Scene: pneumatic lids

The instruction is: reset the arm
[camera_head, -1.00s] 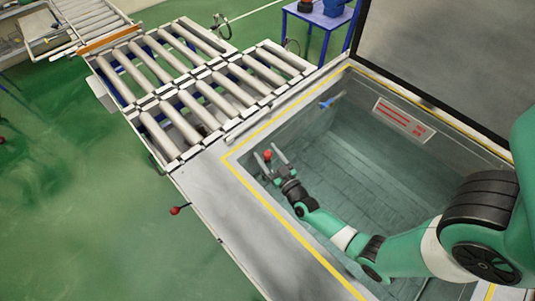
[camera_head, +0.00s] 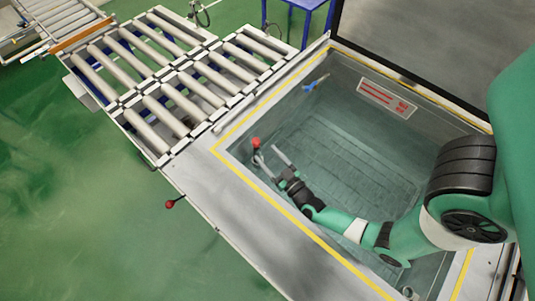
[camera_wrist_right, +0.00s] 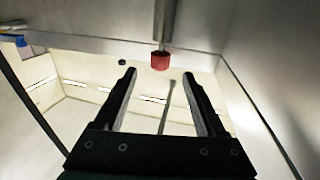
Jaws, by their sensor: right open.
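My right arm reaches in from the right of the head view, over the sunken tank. My right gripper (camera_head: 267,154) is open and empty inside the tank's near-left corner. A red knob (camera_head: 256,142) on a lever stands just past its fingertips. In the right wrist view the red knob (camera_wrist_right: 160,61) hangs at the end of a metal rod, ahead of the gap between the two black fingers of the open gripper (camera_wrist_right: 159,74). The knob looks clear of both fingers. My left gripper is not in view.
The tank (camera_head: 300,228) has a yellow-lined rim and grey walls close around my right gripper. A blue-handled part (camera_head: 315,83) is on its far wall. Roller conveyors (camera_head: 165,80) lie at upper left. Another red-knobbed lever (camera_head: 171,203) sticks out from the outer side.

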